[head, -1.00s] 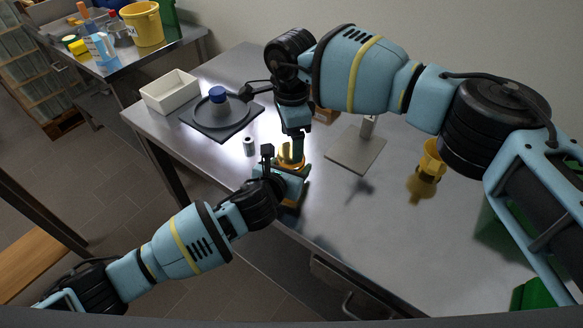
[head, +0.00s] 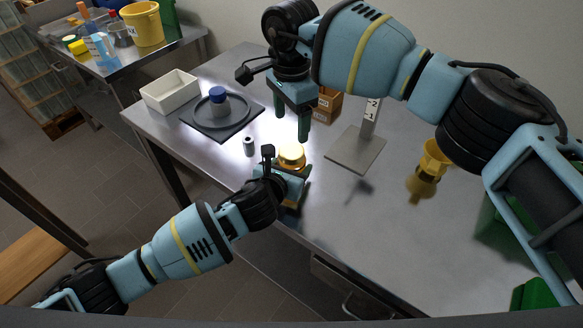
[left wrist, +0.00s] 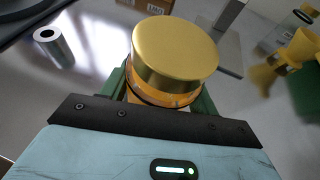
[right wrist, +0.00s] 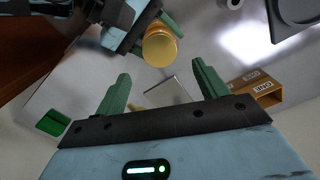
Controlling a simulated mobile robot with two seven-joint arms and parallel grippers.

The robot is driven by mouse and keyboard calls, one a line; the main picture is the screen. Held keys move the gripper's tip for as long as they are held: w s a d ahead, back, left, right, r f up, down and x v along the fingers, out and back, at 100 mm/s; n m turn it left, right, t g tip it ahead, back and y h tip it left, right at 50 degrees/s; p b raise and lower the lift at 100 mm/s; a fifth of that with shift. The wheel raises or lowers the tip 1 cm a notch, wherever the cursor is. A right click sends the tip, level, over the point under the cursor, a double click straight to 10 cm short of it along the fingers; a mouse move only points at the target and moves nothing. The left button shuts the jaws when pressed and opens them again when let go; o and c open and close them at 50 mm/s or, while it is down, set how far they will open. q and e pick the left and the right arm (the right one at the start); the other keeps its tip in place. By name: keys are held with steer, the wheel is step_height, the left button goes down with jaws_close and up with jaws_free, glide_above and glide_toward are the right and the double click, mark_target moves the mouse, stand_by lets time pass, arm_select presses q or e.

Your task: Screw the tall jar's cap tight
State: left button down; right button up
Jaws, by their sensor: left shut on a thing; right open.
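The tall jar's gold cap (head: 291,153) sits on top of the jar, near the front edge of the steel table. It fills the middle of the left wrist view (left wrist: 174,58), with a strip of the amber jar (left wrist: 150,97) under it. My left gripper (head: 287,180) is shut on the jar below the cap; its fingers hide much of the jar. My right gripper (head: 291,130) is open and empty, pointing down above and slightly behind the cap, apart from it. The cap also shows beyond the open fingers in the right wrist view (right wrist: 159,46).
A small metal cylinder (head: 249,146) stands left of the jar. Cardboard boxes (head: 326,106), a numbered stand (head: 355,150) and a yellow funnel-like object (head: 433,160) are behind and right.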

mark_target(291, 151)
steer(key=shift+f, duration=0.1)
steer(key=shift+f, duration=3.95)
steer(key=shift+c, duration=0.3)
steer(key=c, duration=0.9)
steer(key=shift+m, duration=1.7)
steer(key=o, duration=1.1)
steer(key=shift+c, duration=0.2)
